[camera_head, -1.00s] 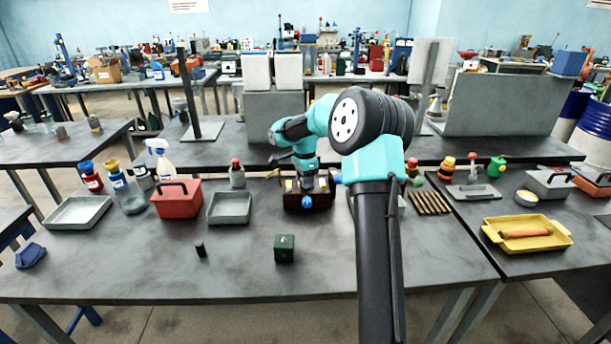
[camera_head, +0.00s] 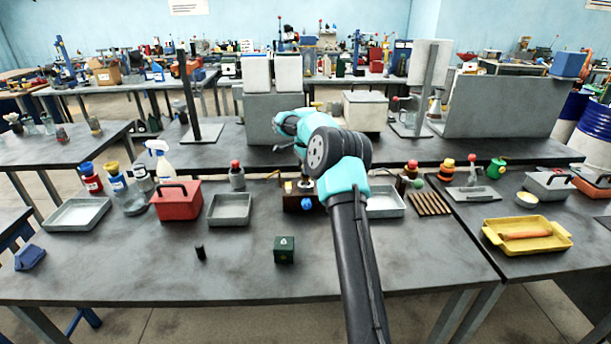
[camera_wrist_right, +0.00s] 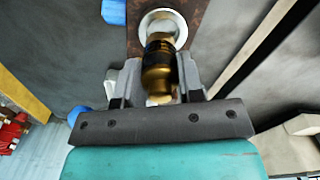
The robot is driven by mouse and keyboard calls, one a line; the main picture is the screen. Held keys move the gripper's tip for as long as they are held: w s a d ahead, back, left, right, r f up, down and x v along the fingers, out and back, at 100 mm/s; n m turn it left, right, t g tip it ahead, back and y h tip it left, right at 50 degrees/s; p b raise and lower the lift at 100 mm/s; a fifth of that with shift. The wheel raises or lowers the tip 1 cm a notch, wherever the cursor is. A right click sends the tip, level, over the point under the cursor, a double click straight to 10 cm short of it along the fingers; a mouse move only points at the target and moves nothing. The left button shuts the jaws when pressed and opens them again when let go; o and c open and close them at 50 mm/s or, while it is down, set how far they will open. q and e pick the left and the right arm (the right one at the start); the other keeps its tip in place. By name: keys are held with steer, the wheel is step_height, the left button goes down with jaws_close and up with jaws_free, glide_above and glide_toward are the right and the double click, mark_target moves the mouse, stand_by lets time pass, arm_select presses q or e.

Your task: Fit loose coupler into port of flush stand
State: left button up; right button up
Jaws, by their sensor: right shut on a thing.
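The loose coupler (camera_wrist_right: 158,75), a brass cylinder with a dark band, is between the fingers of my right gripper (camera_wrist_right: 160,82) in the right wrist view. The gripper is shut on it. The coupler's far end overlaps a round silvery port (camera_wrist_right: 165,18) on a brown surface (camera_wrist_right: 135,32); I cannot tell whether it is inside or just in front. In the head view the brown flush stand (camera_head: 303,204) is on the middle table, with a blue round part on its front. My right arm and wrist hide the coupler and much of the gripper there. My left gripper is not in view.
A grey tray (camera_head: 230,221) and a red toolbox (camera_head: 176,204) stand left of the stand. Another tray (camera_head: 386,215) is at its right, partly behind my arm. A dark green cube (camera_head: 284,249) and a small black cylinder (camera_head: 200,252) lie in front.

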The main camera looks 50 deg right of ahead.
steer(key=shift+w+d, duration=0.1)
steer(key=shift+d, duration=0.05)
steer(key=shift+f, duration=1.8)
steer(key=shift+f, duration=0.1)
steer(key=o, duration=0.9)
steer(key=shift+o, duration=0.2)
step_height(320, 180, up, 12)
steer(key=shift+r, duration=0.1)
